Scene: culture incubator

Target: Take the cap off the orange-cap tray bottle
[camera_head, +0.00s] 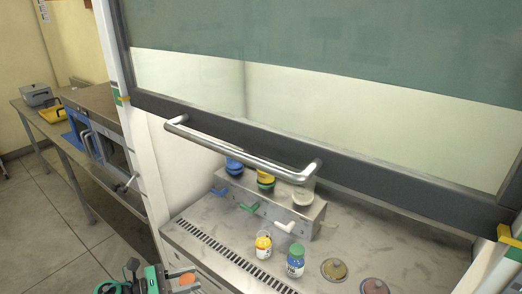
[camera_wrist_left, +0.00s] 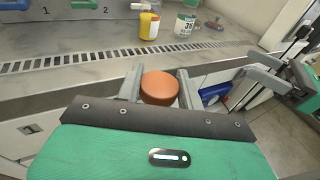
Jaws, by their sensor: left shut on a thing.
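In the left wrist view an orange cap (camera_wrist_left: 160,88) sits between the two grey fingers of my left gripper (camera_wrist_left: 159,90), which is shut on it. The same orange cap (camera_head: 187,277) shows at the bottom of the head view, with my left gripper (camera_head: 178,281) beside it, in front of the bench edge. The bottle body is hidden in both views, so I cannot tell whether the cap is on or off. At the right of the left wrist view are grey and green parts that look like my right gripper (camera_wrist_left: 262,82). Its opening is unclear.
A metal stand (camera_head: 268,207) with coloured handles is behind. The sash handle (camera_head: 243,152) hangs above the front.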

